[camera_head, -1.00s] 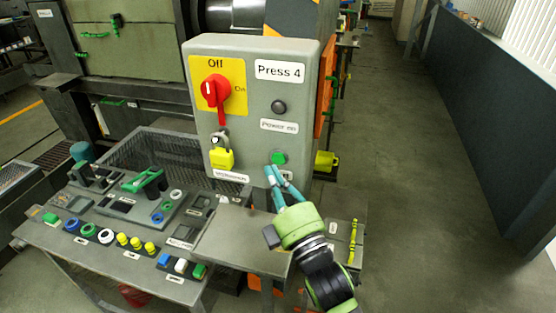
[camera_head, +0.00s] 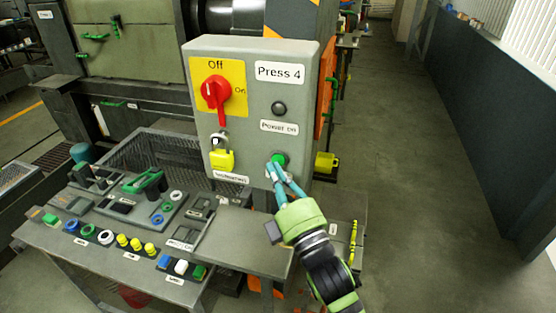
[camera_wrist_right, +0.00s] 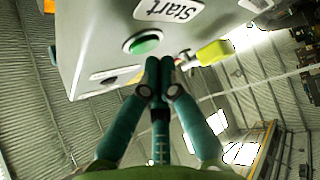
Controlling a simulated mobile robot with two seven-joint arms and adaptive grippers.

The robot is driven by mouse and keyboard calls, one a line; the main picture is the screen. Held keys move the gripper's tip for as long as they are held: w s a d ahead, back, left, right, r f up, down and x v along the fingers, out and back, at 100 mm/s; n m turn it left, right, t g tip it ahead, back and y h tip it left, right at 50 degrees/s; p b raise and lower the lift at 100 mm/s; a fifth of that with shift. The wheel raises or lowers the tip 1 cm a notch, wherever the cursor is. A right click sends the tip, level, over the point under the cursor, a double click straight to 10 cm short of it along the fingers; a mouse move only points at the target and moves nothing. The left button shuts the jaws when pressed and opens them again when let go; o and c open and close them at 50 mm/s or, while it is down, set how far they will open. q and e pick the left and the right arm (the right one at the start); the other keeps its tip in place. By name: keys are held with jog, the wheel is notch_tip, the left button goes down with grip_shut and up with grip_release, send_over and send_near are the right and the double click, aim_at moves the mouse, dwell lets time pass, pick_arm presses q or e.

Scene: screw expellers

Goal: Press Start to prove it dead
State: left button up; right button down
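The grey Press 4 box (camera_head: 250,135) carries the green Start button (camera_head: 279,159) low on its front. My right gripper (camera_head: 276,168) has its teal fingers together at the button's lower edge and hides its label. The wrist view shows the button (camera_wrist_right: 145,43), the Start label (camera_wrist_right: 168,10) and the shut fingertips (camera_wrist_right: 158,64) close by; I cannot tell whether they touch. The red rotary switch (camera_head: 215,91) has its white mark upright, towards Off. A yellow padlock (camera_head: 222,160) hangs below it. The Power on lamp (camera_head: 279,107) is dark. My left gripper is not in view.
A grey bench (camera_head: 235,240) below the box holds several coloured buttons, switches and locks (camera_head: 122,240). A wire basket (camera_head: 165,150) stands behind, left of the box. The yellow part (camera_head: 326,161) sits beside the box. The floor (camera_head: 430,200) at right is clear.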

jog(key=shift+w, duration=0.1)
dwell(0.6)
jog(key=shift+w+d, duration=0.1)
jog(key=shift+w, duration=0.35)
dwell(0.4)
jog(key=shift+s, duration=0.55)
jog(key=s+a+p, duration=0.1)
jog(key=s+a, duration=0.1)
jog(key=s, duration=0.3)
jog(key=shift+s+p, duration=0.35)
dwell(0.6)
